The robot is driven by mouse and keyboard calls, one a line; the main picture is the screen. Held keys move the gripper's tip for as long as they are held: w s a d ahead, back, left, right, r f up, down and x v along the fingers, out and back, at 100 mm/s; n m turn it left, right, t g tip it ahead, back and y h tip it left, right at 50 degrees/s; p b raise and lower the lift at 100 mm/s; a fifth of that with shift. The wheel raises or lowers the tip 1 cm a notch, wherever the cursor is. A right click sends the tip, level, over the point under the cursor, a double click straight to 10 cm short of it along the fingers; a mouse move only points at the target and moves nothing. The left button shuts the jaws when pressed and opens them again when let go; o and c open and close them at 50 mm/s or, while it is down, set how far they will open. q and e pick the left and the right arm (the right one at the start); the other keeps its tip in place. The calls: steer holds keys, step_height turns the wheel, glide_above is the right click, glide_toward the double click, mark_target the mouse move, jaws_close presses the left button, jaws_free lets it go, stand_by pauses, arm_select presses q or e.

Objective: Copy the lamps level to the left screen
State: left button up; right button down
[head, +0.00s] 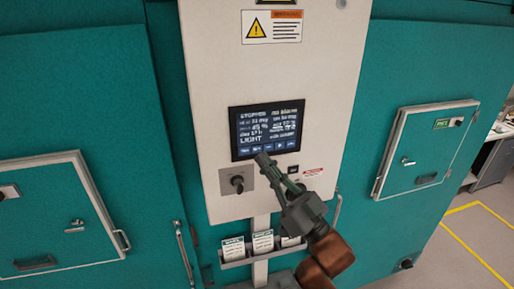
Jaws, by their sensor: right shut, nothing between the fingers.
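A dark screen (267,129) with white text and a row of blue buttons along its bottom is set in a white control panel (215,60). Its text includes "STOPPED" and "LIGHT"; most of the rest is too small to read. My right gripper (263,160) is shut and empty, its fingertips at the lower edge of the screen, just below the button row. I cannot tell whether it touches the panel. The fingers hide a little of the screen's lower frame. My left gripper is not in view. No second screen is in view.
A black rotary knob (237,184) on a grey plate is left of my gripper. Below the panel, a rack (236,263) holds several cards. Green chamber doors flank the panel, with a small hatch (428,147) at right. Open floor with yellow lines (470,250) lies at right.

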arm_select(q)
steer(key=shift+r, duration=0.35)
arm_select(e)
steer(key=s, duration=0.1)
steer(key=s+d, duration=0.1)
steer(key=s, duration=0.1)
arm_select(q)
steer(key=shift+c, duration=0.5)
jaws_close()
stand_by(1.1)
